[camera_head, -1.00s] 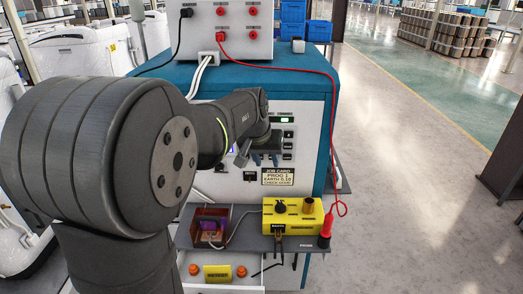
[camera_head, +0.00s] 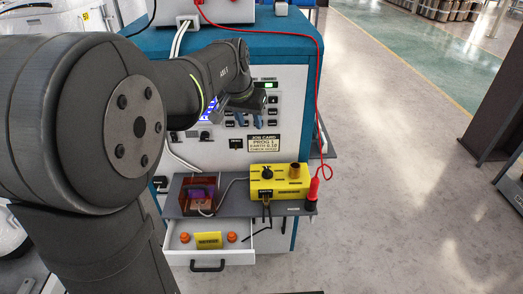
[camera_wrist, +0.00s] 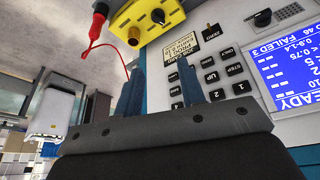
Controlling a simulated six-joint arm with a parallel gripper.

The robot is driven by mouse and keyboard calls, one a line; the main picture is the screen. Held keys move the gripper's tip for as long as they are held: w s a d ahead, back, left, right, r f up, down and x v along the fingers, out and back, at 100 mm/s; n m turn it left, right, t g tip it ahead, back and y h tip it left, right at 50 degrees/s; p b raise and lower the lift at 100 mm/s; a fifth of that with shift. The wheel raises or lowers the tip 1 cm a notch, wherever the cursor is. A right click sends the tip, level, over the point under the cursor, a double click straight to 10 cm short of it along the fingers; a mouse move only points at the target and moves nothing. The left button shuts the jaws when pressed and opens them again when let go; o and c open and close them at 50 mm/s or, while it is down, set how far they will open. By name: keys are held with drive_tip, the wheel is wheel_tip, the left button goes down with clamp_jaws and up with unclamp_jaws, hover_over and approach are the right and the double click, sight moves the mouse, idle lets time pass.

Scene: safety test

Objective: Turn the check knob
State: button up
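A yellow box (camera_head: 282,186) sits on the shelf at the front of the teal-topped cabinet. A black round knob (camera_head: 267,173) is on its top left, beside a brown cylinder (camera_head: 294,171). No label naming the check knob is readable. In the wrist view the yellow box (camera_wrist: 150,9) is at the top, with a dark knob (camera_wrist: 158,16) on it. My gripper (camera_head: 250,120) is in front of the cabinet's keypad, above and left of the yellow box. In the wrist view my gripper (camera_wrist: 160,88) has its two blue fingers apart with nothing between them.
A red probe (camera_head: 314,186) with a red cable stands at the shelf's right end. An open-topped fixture (camera_head: 199,190) is left of the yellow box. Below, a drawer (camera_head: 208,257) is open. A job card (camera_head: 264,143) and a lit display (camera_wrist: 287,80) are on the panel.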

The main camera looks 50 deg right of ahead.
drive_tip(key=s+d+f+m+t+y, duration=0.1)
drive_tip(key=d+f+m, duration=0.35)
drive_tip(key=m, duration=0.75)
drive_tip(key=m+t+y, duration=0.1)
drive_tip(key=m+t, duration=0.1)
drive_tip(key=m, duration=1.4)
approach(267, 170)
drive_tip(key=x, duration=0.8)
drive_tip(key=shift+d+f, duration=0.1)
drive_tip(key=shift+d, duration=0.05)
clamp_jaws()
